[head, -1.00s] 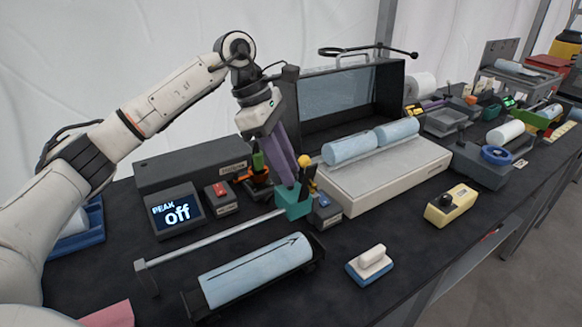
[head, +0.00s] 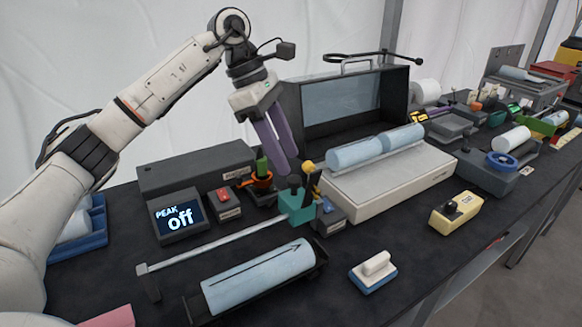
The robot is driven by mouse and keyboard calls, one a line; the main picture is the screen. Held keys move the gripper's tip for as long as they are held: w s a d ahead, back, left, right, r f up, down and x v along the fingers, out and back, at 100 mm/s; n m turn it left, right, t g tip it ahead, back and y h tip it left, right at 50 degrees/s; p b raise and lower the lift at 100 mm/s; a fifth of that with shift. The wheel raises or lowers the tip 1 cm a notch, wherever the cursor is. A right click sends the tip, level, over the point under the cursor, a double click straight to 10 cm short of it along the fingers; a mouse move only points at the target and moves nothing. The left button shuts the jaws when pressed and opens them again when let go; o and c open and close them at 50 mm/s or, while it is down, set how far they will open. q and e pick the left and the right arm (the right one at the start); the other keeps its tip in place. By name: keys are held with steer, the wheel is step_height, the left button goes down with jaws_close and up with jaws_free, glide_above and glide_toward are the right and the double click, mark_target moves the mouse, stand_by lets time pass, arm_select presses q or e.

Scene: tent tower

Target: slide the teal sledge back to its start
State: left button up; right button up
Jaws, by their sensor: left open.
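The teal sledge (head: 297,207) sits at the right end of a thin metal rail (head: 215,243). A dark knob (head: 294,183) stands up from the sledge. My left gripper (head: 282,172) has two purple fingers, which are open and empty. They point down, just above and slightly left of the knob, and look apart from it. My right gripper is not in view.
A pale blue roll (head: 258,276) lies in a black cradle in front of the rail. A white-and-blue block (head: 374,271) lies at front right. A white machine (head: 390,190) stands right of the sledge.

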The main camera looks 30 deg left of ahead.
arm_select(q)
steer(key=v, duration=0.5)
steer(key=shift+a+r, duration=0.1)
steer(key=shift+r, duration=0.25)
